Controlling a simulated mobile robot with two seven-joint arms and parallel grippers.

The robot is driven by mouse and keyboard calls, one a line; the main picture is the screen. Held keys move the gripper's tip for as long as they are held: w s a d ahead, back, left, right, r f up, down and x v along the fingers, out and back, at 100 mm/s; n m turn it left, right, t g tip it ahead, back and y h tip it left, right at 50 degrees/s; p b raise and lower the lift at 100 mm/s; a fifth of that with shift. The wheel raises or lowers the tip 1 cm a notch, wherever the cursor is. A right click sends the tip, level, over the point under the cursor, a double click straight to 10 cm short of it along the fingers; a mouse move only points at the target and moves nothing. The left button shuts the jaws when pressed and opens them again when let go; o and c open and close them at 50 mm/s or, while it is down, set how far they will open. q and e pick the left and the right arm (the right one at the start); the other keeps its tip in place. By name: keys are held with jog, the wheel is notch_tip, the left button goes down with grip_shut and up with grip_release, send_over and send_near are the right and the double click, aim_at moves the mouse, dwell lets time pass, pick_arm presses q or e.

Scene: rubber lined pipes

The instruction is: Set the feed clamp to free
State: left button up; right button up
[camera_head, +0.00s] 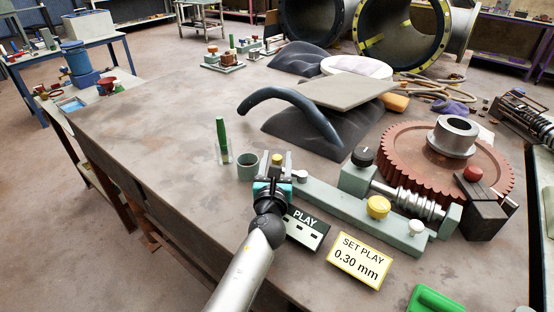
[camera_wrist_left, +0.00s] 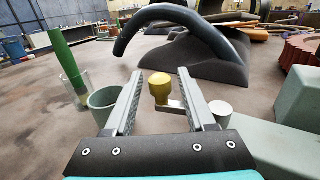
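A small clamp lever with a yellow knob (camera_wrist_left: 160,88) shows between the fingers of my left gripper (camera_wrist_left: 160,76) in the left wrist view. Its grey arm runs right to a pale round pivot (camera_wrist_left: 222,110). In the head view the yellow knob (camera_head: 277,158) is just beyond my left gripper (camera_head: 276,166), at the left end of the grey-green fixture (camera_head: 345,208). The left gripper is open, with a visible gap between each finger and the knob. No label marks the lever as the feed clamp. My right gripper is not in view.
The fixture carries a black knob (camera_head: 362,156), another yellow knob (camera_head: 378,206) and a worm beside a red gear (camera_head: 410,160). A green cup (camera_head: 247,167) and a clear holder with a green stick (camera_head: 222,140) stand close left. PLAY (camera_head: 306,226) and SET PLAY (camera_head: 358,260) cards lie in front.

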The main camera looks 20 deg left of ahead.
pick_arm(q)
jog(key=shift+o, duration=0.2)
jog(key=shift+s, duration=0.3)
jog(key=p+v, duration=0.1)
jog(key=v, duration=1.3)
jog(key=shift+s, duration=0.3)
